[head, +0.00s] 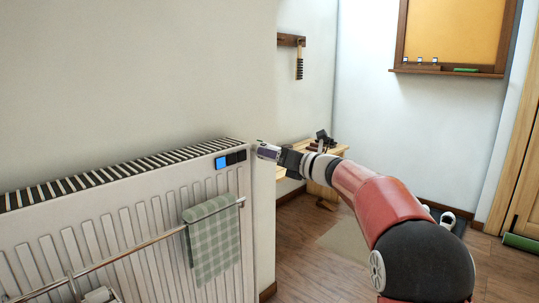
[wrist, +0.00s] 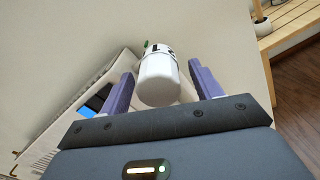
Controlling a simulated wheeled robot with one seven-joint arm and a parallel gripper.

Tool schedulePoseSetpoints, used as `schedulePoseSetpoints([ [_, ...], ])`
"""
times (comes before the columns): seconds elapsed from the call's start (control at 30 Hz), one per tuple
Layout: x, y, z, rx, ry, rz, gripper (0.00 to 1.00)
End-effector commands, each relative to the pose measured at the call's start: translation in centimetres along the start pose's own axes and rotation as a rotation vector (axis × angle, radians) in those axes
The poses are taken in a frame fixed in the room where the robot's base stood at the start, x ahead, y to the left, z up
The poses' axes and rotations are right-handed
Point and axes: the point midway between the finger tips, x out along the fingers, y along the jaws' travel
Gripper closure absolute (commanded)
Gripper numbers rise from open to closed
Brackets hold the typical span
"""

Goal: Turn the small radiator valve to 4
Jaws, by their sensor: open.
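The small radiator valve is a white rounded knob (wrist: 158,80) with dark markings and a small green mark near its far end. In the wrist view it sits between the two purple fingers of my gripper (wrist: 158,84), which are open with a gap on each side. I cannot read which number it is set to. In the head view my gripper (head: 266,151) is at the radiator's upper right end, and the knob there is mostly hidden. The white radiator (head: 130,230) stands along the wall at the left.
A blue-and-black display panel (head: 230,160) is on the radiator's top right corner. A rail (head: 140,249) with a green checked towel (head: 210,240) runs along its front. A wooden bench (head: 326,160) stands behind my arm. The wood floor at right is mostly open.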

Motion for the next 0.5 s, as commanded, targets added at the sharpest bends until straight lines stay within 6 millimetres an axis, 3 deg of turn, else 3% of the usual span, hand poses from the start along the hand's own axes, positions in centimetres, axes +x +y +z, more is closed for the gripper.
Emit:
schedulePoseSetpoints([
  [0.2, -3.8, 0.0, 0.0, 0.000, 0.000, -0.002, 0.36],
  [0.5, -5.4, 0.0, -0.1, 0.001, 0.001, 0.000, 0.36],
])
